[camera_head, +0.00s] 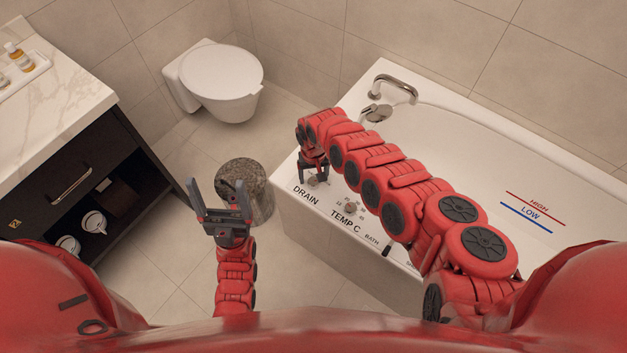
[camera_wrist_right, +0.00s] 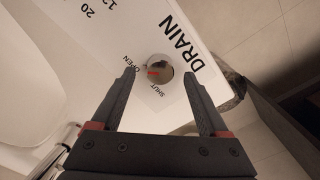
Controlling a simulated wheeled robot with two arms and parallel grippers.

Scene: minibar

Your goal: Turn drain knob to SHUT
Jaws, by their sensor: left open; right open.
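The drain knob (camera_head: 312,181) is a small round metallic knob on the bathtub's white rim, beside the word DRAIN. In the right wrist view the drain knob (camera_wrist_right: 160,66) carries a red mark pointing left, toward the OPEN label (camera_wrist_right: 131,65). The SHUT label (camera_wrist_right: 155,90) sits just below the knob. My right gripper (camera_head: 313,184) is at the knob, fingers pointing down. In the wrist view, my right gripper (camera_wrist_right: 161,76) is open, its fingertips on either side of the knob; contact cannot be told. My left gripper (camera_head: 216,188) is open and empty, away from the tub.
The temperature knob (camera_head: 350,208) is on the same rim, near my right arm. The faucet (camera_head: 396,88) stands at the tub's far end. A stone-like stool (camera_head: 245,180) is close to my left gripper. A toilet (camera_head: 222,85) and a dark cabinet (camera_head: 85,165) stand further left.

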